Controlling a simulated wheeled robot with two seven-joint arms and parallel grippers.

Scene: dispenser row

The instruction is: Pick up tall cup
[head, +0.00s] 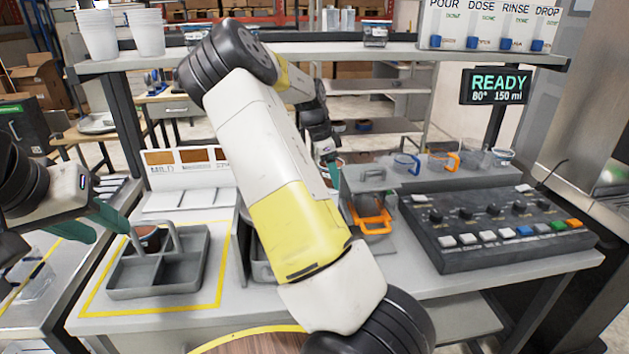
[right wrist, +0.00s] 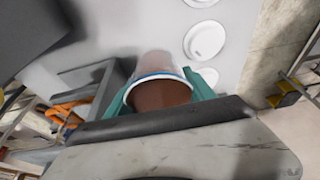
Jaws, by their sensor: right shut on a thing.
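My right gripper (right wrist: 160,100) is shut on a cup (right wrist: 158,88) with a blue-and-white rim and a brown inside, its teal fingers on either side of it. In the head view my right gripper (head: 332,172) is beyond my forearm, at the back middle of the counter. Only a small part of the held cup (head: 333,161) shows there. I cannot tell whether its base touches anything. My left gripper (head: 90,222) is open and empty, left of the grey carrier tray (head: 155,277). A brown cup (head: 148,238) stands in that tray, partly behind its handle.
Stacked white cups (head: 146,33) stand on the upper shelf. A dark control panel (head: 497,228) fills the counter's right side. A ledge (head: 385,177) holds clear cups with blue and orange handles. An orange-framed item (head: 371,216) sits below it. White round lids (right wrist: 205,40) show in the wrist view.

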